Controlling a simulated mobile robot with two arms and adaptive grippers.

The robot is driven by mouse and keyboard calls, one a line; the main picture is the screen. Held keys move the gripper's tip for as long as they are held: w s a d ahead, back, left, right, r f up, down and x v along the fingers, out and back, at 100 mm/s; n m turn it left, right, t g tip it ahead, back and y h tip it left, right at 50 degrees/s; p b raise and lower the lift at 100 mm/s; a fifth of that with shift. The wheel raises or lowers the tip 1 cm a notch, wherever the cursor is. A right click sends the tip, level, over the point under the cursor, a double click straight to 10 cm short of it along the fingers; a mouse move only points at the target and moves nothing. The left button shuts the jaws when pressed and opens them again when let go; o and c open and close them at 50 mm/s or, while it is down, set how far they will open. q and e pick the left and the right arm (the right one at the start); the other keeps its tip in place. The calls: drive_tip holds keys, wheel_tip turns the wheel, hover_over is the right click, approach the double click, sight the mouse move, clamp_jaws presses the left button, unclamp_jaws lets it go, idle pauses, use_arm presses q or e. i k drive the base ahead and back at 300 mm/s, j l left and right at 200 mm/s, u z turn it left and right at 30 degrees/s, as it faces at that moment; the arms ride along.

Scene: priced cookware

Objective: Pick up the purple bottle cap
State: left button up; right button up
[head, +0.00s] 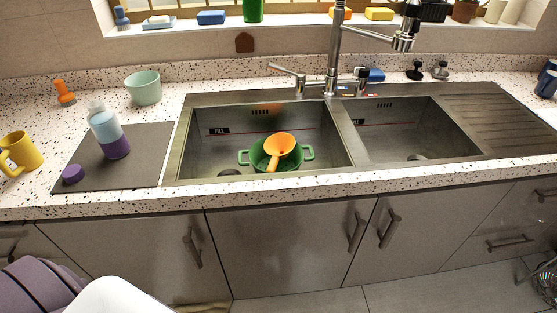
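The purple bottle cap (73,174) lies on the front left corner of the dark grey mat (140,172), left of the sink. A bottle (107,131) with a clear top, light blue middle and purple lower part stands on the same mat, behind and right of the cap, apart from it. It has no cap on its top. Neither of my grippers shows in the head view.
A yellow mug (19,153) stands left of the mat. A mint cup (143,87) and an orange item (64,93) stand behind. The sink's left basin (330,146) holds a green pot (260,160) with an orange funnel (279,146). The counter's front edge lies close before the cap.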

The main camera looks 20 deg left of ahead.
sight(73, 173)
drive_tip(key=u, duration=1.95)
